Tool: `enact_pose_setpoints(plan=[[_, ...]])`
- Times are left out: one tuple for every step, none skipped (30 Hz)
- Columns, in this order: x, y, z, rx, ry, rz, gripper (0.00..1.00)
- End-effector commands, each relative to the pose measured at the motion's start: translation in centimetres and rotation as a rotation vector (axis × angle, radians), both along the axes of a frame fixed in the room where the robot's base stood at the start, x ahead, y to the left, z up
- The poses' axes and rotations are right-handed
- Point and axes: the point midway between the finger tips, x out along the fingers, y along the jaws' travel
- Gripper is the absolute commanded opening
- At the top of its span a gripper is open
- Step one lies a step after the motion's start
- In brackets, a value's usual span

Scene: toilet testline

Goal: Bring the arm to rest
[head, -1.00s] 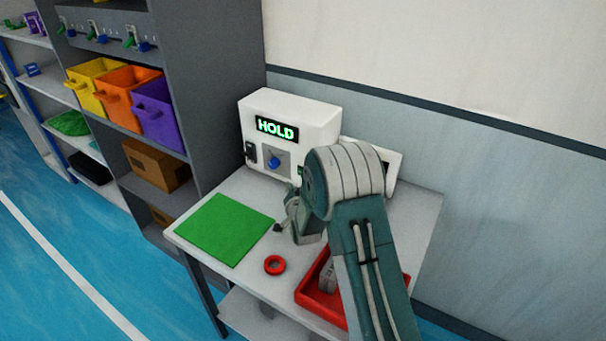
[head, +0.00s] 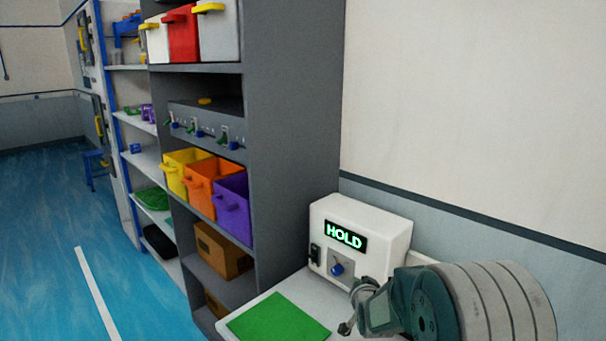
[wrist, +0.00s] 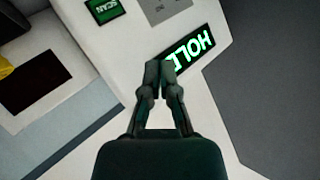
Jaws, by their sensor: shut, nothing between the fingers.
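My gripper (head: 350,311) is low in the head view, in front of the white box's right side, at the end of my teal and grey arm. In the wrist view my gripper (wrist: 160,68) is shut and empty, its fingertips together in front of the white box (wrist: 120,55). The box also shows in the head view (head: 385,238), with a lit green HOLD display (head: 346,238) and a blue knob (head: 337,268). I cannot tell how far the fingertips are from the box.
A green mat (head: 278,322) lies on the white table (head: 250,305). A grey shelf (head: 290,150) with yellow, orange and purple bins (head: 232,208) stands left of the table. Blue floor (head: 50,230) is open at the left. A wall stands behind.

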Motion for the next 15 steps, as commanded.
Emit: enact_pose_setpoints(plan=[[-0.8,0.0,1.4,-0.013,0.016,0.005,0.00],[-1.3,-0.1,1.9,-0.023,0.031,0.010,0.00],[-2.0,-0.1,2.7,-0.036,0.051,0.015,0.00],[-2.6,-0.1,3.2,-0.044,0.065,0.019,0.00],[-3.2,-0.1,3.7,-0.055,0.081,0.024,0.00],[-4.0,-0.2,4.4,-0.066,0.100,0.030,0.00],[-4.6,-0.2,4.9,-0.077,0.115,0.035,0.00],[-5.3,-0.2,5.4,-0.085,0.130,0.040,0.00],[-6.1,-0.2,6.0,-0.097,0.149,0.046,0.00],[-6.8,-0.2,6.5,-0.107,0.163,0.052,0.00],[-7.5,-0.3,6.9,-0.116,0.179,0.057,0.00],[-8.5,-0.3,7.4,-0.127,0.199,0.065,0.00],[-9.2,-0.3,7.8,-0.136,0.213,0.071,0.00],[-10.0,-0.3,8.2,-0.145,0.228,0.076,0.00],[-11.0,-0.4,8.7,-0.156,0.248,0.084,0.00]])
